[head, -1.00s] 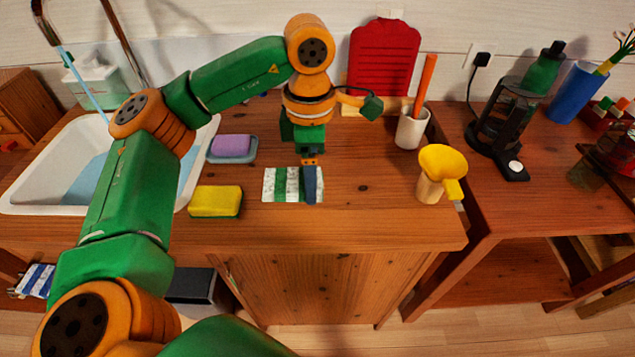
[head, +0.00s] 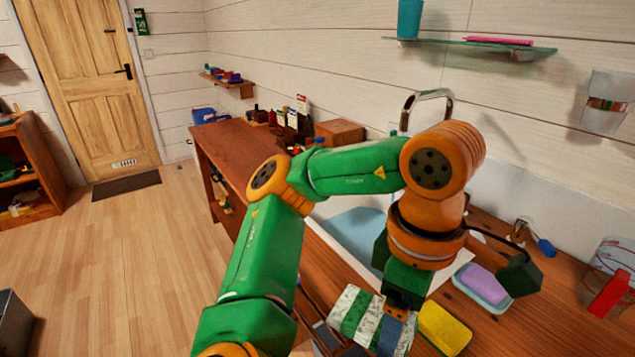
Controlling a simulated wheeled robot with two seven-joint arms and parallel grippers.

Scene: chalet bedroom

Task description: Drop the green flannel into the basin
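The green-and-white striped flannel (head: 362,314) hangs in my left gripper (head: 396,306), low in the picture. The gripper is shut on its right part, beside a blue-grey strip. The flannel appears raised, in front of the near side of the basin; its exact height is hard to tell. The white basin (head: 452,268) is set in the wooden counter and has a light blue inside. My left arm and wrist hide much of it. My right gripper is out of view.
A yellow sponge (head: 445,327) and a purple soap on a blue dish (head: 483,283) lie to the right of the flannel. A curved metal tap (head: 427,95) stands behind the basin. A glass shelf (head: 470,46) hangs above. Open floor (head: 140,260) is on the left.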

